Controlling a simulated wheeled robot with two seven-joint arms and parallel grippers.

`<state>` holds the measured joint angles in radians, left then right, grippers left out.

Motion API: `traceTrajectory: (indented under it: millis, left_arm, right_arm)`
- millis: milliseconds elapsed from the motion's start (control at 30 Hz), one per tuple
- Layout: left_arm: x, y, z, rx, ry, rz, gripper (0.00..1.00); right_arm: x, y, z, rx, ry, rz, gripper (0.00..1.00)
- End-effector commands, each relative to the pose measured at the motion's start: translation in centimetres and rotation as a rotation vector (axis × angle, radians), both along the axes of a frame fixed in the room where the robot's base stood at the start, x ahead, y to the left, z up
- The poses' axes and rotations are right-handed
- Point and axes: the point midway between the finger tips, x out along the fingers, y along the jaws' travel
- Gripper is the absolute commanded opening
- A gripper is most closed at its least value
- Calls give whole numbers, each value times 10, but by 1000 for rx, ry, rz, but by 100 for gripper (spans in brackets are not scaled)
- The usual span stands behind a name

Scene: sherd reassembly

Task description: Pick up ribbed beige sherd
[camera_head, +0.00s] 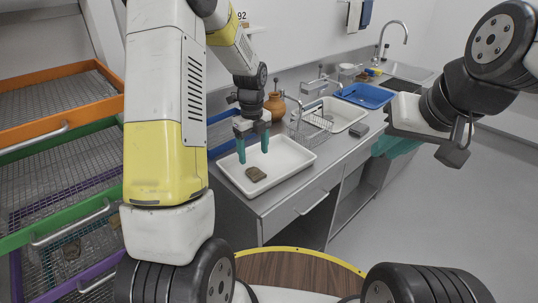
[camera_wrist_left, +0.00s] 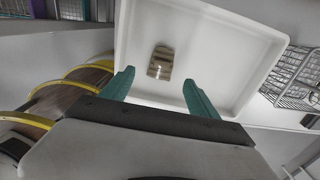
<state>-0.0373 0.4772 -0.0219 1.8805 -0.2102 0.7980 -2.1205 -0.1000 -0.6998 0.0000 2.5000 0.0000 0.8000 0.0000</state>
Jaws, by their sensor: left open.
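The ribbed beige sherd (camera_head: 255,174) lies in the white tray (camera_head: 291,178) on the counter, near the tray's front. In the left wrist view the sherd (camera_wrist_left: 160,63) shows its ribs and lies beyond the fingertips, roughly between their lines. My left gripper (camera_head: 253,151) is open and empty above the tray, its teal fingers pointing down; the wrist view shows both fingers (camera_wrist_left: 157,78) apart. My right gripper (camera_head: 397,147) is at the right, away from the tray; its teal fingers are partly hidden, so its opening is unclear.
A wire rack (camera_head: 311,127), a brown jug (camera_head: 275,106) and a blue basin (camera_head: 365,95) stand behind the tray. A small grey block (camera_head: 358,130) lies on the counter to the right. Mesh drawers (camera_head: 60,107) with coloured frames are at the left; one holds another sherd (camera_head: 71,249).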

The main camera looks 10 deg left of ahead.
Motion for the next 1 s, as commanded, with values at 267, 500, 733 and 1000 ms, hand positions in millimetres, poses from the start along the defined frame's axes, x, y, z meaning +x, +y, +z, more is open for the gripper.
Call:
traceTrajectory:
  millis: [267, 500, 733, 1000]
  left_arm:
    - [0, -1, -30, 0, 3, -3, 70]
    - [2, -3, -65, 0, 4, -2, 70]
    - [2, -2, -76, 0, 0, -2, 70]
    - [2, -2, -76, 0, 0, -1, 44]
  right_arm:
    - [0, 0, 0, 0, 0, 0, 18]
    - [0, 0, 0, 0, 0, 0, 18]
    - [0, 0, 0, 0, 0, 0, 18]
    - [0, 0, 0, 0, 0, 0, 18]
